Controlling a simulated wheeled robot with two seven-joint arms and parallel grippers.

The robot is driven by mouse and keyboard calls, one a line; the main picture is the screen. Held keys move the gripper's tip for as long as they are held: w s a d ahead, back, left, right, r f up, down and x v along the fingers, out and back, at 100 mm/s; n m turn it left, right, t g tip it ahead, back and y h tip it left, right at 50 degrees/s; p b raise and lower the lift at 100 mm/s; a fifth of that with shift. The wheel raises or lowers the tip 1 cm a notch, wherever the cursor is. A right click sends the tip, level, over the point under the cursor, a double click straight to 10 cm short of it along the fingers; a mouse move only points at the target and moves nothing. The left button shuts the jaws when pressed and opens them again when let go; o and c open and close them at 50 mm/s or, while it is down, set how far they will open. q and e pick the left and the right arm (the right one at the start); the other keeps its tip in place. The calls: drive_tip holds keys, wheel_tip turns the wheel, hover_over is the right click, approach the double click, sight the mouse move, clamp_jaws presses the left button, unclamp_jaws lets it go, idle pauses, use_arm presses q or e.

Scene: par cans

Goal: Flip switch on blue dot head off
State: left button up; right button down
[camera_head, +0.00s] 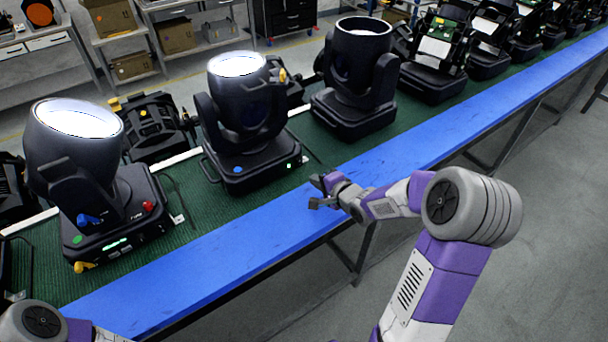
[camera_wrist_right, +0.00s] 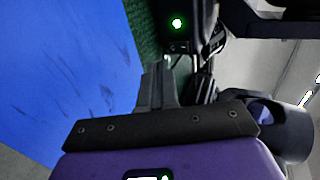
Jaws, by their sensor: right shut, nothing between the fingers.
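The blue dot head (camera_head: 240,110) is a black moving-head lamp on the green belt, with a bright white lens on top and a blue dot (camera_head: 237,169) on its base front. A small lit switch (camera_head: 290,165) shows near the base's right corner. In the right wrist view a green-white light (camera_wrist_right: 177,23) glows on a dark base, probably this one. My right gripper (camera_head: 317,190) is over the blue rail, just right of and in front of that corner, apart from it. Its fingers (camera_wrist_right: 157,88) are shut and empty. My left gripper is out of view.
A lit green-dot head (camera_head: 75,145) stands to the left, with blue, red and yellow parts on its base. Another head (camera_head: 355,75) stands to the right. The blue rail (camera_head: 200,265) runs along the belt's front. Grey floor (camera_head: 540,200) lies open at right.

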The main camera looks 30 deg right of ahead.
sight(299, 162)
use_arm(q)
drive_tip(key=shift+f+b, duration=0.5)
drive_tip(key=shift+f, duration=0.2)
use_arm(e)
drive_tip(key=x, duration=0.4)
drive_tip(key=r+x, duration=0.1)
drive_tip(key=x, duration=0.2)
drive_tip(key=shift+w, duration=0.3)
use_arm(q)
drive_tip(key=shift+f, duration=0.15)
